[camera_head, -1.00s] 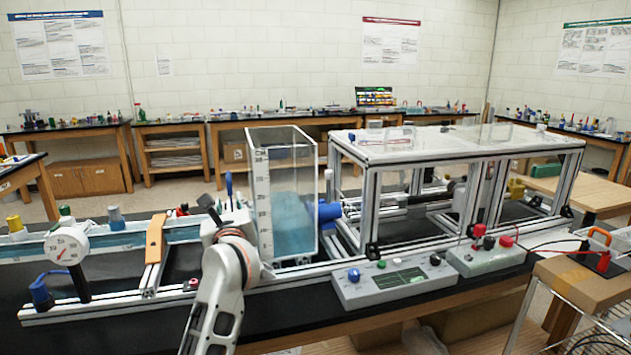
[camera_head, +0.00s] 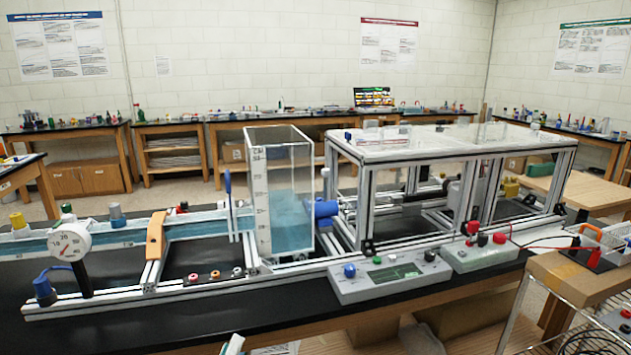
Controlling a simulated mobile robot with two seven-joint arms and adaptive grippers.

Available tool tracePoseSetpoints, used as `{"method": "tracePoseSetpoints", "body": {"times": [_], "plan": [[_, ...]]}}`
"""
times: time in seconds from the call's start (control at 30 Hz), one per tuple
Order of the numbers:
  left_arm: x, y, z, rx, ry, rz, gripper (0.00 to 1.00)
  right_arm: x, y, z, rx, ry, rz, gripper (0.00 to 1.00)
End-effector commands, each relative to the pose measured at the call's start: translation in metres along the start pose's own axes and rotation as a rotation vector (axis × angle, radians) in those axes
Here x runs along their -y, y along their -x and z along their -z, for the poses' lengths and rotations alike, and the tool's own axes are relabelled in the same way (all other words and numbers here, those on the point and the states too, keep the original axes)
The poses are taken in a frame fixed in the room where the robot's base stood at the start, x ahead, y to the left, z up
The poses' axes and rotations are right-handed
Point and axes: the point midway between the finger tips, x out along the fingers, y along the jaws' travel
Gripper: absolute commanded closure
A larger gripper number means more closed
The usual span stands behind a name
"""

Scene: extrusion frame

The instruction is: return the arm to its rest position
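Only a small white piece of my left arm (camera_head: 234,345) shows at the bottom edge of the head view, in front of the black bench. Its gripper's fingers cannot be made out, so I cannot tell whether it is open or shut. My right arm and gripper are not in view. The extrusion frame (camera_head: 365,205) stands on the bench behind and to the right of the arm piece, clear of it.
A clear water tank (camera_head: 262,200), blue-handled lever (camera_head: 229,195), orange bracket (camera_head: 155,236) and round gauge (camera_head: 70,243) stand along the bench. A control box (camera_head: 390,278) sits at the front edge. The black benchtop (camera_head: 150,325) is bare at front left.

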Motion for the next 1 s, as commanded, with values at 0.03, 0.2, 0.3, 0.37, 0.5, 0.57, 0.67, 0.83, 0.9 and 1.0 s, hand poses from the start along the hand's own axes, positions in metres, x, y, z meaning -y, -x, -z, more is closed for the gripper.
{"method": "tracePoseSetpoints", "body": {"times": [0.03,0.2,0.3,0.37,0.5,0.57,0.67,0.83,0.9,1.0], "plan": [[0.018,0.024,-0.022,0.078,-0.127,0.035,0.72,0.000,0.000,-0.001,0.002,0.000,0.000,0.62],[0.077,0.104,-0.083,0.344,-0.547,0.127,0.72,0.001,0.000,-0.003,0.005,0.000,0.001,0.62],[0.109,0.152,-0.104,0.488,-0.752,0.166,0.72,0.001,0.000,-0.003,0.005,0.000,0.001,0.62],[0.125,0.176,-0.111,0.560,-0.854,0.184,0.72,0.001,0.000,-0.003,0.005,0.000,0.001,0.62],[0.149,0.217,-0.119,0.677,-1.017,0.207,0.72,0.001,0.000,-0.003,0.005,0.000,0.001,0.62],[0.154,0.226,-0.120,0.705,-1.054,0.213,0.72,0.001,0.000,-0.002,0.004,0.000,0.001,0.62],[0.158,0.232,-0.120,0.724,-1.082,0.216,0.72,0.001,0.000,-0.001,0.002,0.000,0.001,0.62],[0.158,0.232,-0.120,0.724,-1.084,0.216,0.72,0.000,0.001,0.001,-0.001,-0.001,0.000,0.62],[0.158,0.232,-0.120,0.724,-1.083,0.216,0.72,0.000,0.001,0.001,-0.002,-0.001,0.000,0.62],[0.158,0.232,-0.121,0.723,-1.082,0.216,0.72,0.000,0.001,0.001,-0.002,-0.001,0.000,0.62]]}}
